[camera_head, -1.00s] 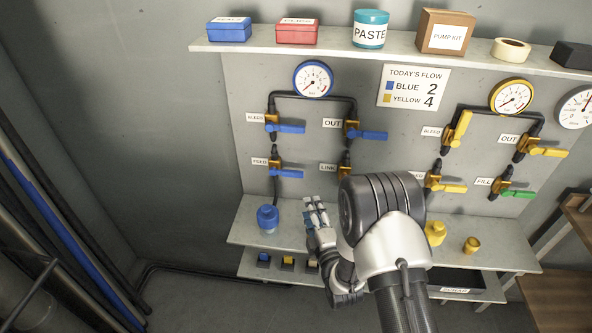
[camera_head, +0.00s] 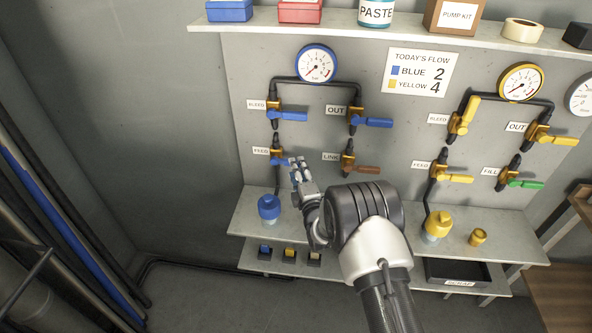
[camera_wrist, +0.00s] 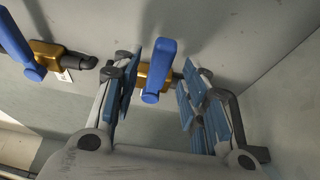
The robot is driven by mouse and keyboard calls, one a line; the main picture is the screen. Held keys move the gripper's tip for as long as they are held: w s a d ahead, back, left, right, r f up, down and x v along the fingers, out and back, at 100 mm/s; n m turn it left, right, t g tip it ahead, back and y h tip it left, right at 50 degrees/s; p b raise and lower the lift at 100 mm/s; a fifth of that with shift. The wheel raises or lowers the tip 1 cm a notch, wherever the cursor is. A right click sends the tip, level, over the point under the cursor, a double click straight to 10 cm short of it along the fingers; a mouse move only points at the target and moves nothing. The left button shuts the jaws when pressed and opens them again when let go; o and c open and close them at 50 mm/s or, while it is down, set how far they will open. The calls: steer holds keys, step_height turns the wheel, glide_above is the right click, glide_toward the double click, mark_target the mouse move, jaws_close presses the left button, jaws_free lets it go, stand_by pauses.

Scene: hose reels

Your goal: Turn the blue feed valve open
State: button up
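The blue feed valve (camera_head: 277,158) is on the left of the panel beside a FEED label. Its short blue handle points right, across the vertical pipe, and its end is partly hidden by my gripper. My gripper (camera_head: 296,165) is at that handle's tip, in front of the panel. In the wrist view, my gripper (camera_wrist: 160,100) is open, with one blue-padded finger on each side of a blue handle (camera_wrist: 157,70) on a brass valve body. The handle lies between the fingers, with gaps visible on both sides.
The blue bleed valve (camera_head: 274,112) is just above, and the blue out valve (camera_head: 356,119) is up and right. The brown-handled link valve (camera_head: 348,163) is to the right. A blue bottle-like part (camera_head: 268,208) stands on the shelf below.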

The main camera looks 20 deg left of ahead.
steer(key=shift+x, duration=1.2)
steer(key=shift+c, duration=0.4)
jaws_close()
